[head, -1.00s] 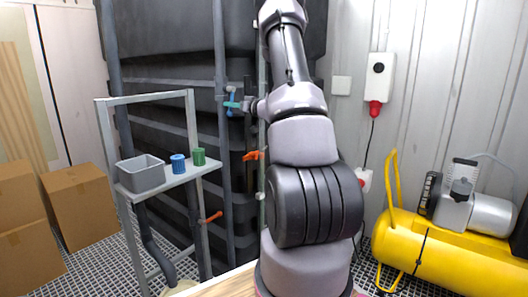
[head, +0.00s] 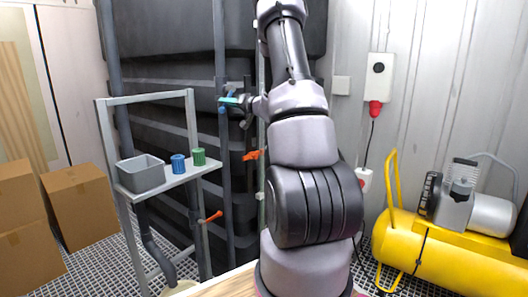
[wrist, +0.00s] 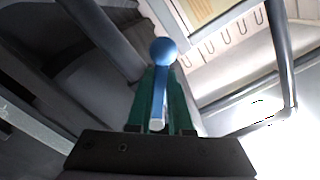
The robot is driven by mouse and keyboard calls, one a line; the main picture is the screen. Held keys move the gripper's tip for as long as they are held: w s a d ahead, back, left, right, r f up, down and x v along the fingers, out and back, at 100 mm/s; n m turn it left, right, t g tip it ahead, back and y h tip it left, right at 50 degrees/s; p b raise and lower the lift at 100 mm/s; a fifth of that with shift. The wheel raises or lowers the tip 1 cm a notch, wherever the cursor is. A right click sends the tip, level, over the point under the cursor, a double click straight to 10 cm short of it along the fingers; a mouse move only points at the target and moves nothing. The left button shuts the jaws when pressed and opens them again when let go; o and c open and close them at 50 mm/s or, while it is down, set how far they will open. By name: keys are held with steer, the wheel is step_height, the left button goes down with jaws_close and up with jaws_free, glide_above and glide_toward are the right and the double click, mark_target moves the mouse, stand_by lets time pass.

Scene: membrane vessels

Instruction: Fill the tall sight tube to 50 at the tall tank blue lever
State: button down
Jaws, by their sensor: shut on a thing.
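My gripper (head: 236,101) is at the grey pipe (head: 221,150) in front of the tall black tank (head: 165,40). In the wrist view its green fingers (wrist: 160,110) are shut on the blue lever (wrist: 161,90), whose round blue knob (wrist: 163,51) stands out past the fingertips. In the head view a small blue part of the lever (head: 222,110) shows just below the fingers. The thin upright tube (head: 261,150) beside the pipe is partly hidden by my arm; I cannot read a level or scale on it.
Orange levers (head: 253,155) and (head: 211,217) stick out lower down. A grey rack (head: 190,174) at left bears a grey bin (head: 141,174), a blue cup (head: 178,164) and a green cup (head: 199,156). Cardboard boxes (head: 82,205) stand far left; a yellow compressor (head: 440,248) stands right.

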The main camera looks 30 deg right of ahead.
steer(key=m, duration=0.1)
steer(key=a+m, duration=0.1)
steer(key=shift+s+r+m, duration=0.2)
steer(key=shift+r+m, duration=0.1)
steer(key=shift+r, duration=0.1)
steer(key=r+m, duration=0.1)
steer(key=m, duration=0.1)
steer(key=a+r+m, duration=0.1)
steer(key=shift+s+m, duration=0.15)
steer(key=shift+m, duration=0.25)
steer(key=shift+a+r+m, duration=0.1)
steer(key=shift+r+m, duration=0.5)
steer(key=shift+m, duration=0.4)
steer(key=shift+a+r+m, duration=0.1)
steer(key=shift+r+m, duration=0.45)
steer(key=shift+m, duration=0.45)
steer(key=c, duration=0.8)
jaws_free()
steer(key=shift+r, duration=0.1)
